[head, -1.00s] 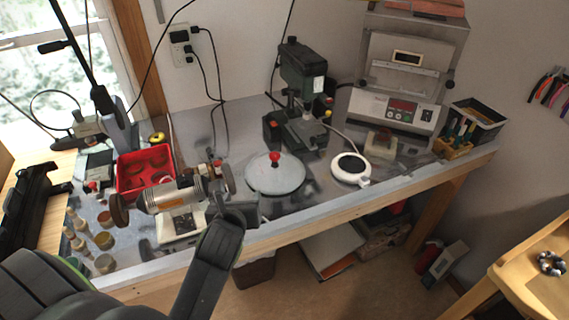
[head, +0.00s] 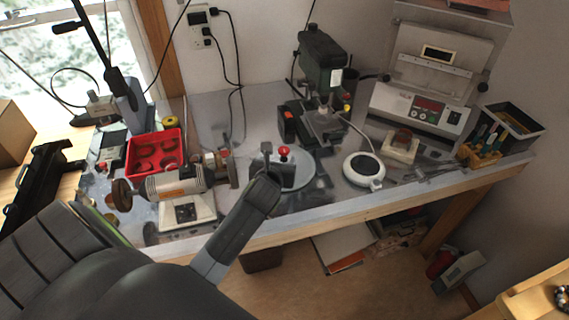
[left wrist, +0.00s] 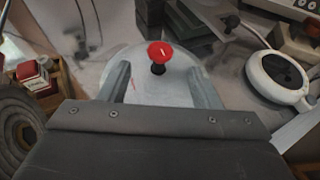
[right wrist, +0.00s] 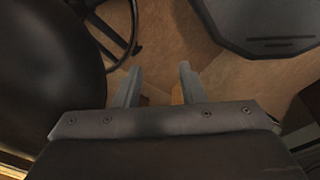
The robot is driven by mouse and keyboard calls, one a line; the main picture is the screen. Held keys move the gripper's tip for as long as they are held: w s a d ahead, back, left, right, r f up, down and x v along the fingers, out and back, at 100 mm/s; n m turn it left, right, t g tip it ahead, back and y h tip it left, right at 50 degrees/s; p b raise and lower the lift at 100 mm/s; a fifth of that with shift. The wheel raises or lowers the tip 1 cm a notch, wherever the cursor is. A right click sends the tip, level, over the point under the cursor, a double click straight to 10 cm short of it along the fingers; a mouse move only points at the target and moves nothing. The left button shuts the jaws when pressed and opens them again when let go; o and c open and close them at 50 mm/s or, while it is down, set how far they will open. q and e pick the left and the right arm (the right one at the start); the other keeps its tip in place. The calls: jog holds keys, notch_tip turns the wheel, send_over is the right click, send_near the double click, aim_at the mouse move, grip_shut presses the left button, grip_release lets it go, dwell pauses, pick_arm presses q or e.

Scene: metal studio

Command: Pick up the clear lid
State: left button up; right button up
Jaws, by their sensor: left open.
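The clear lid (head: 304,173) is a round greyish disc with a red knob (head: 284,151), lying on the bench in front of the drill press. In the left wrist view the lid (left wrist: 140,62) lies just ahead of my left gripper (left wrist: 160,78). Its fingers are open, one to each side of the red knob (left wrist: 160,50) in the picture, and not closed on it. In the head view my left gripper (head: 264,162) covers the lid's left part. My right gripper (right wrist: 158,82) is open and empty over brown floor in the right wrist view.
A small lathe-like machine (head: 175,185) and a red tray (head: 156,152) stand left of the lid. The drill press (head: 322,75) rises behind it. A white round device (head: 364,168) sits to the right. The bench's wooden front edge (head: 340,212) is near.

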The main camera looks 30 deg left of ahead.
aim_at(283, 154)
pick_arm(q)
jog(key=shift+p+x, duration=0.6)
jog(key=shift+x, duration=3.45)
jog(key=shift+s, duration=0.1)
jog(key=shift+c, duration=0.5)
grip_shut()
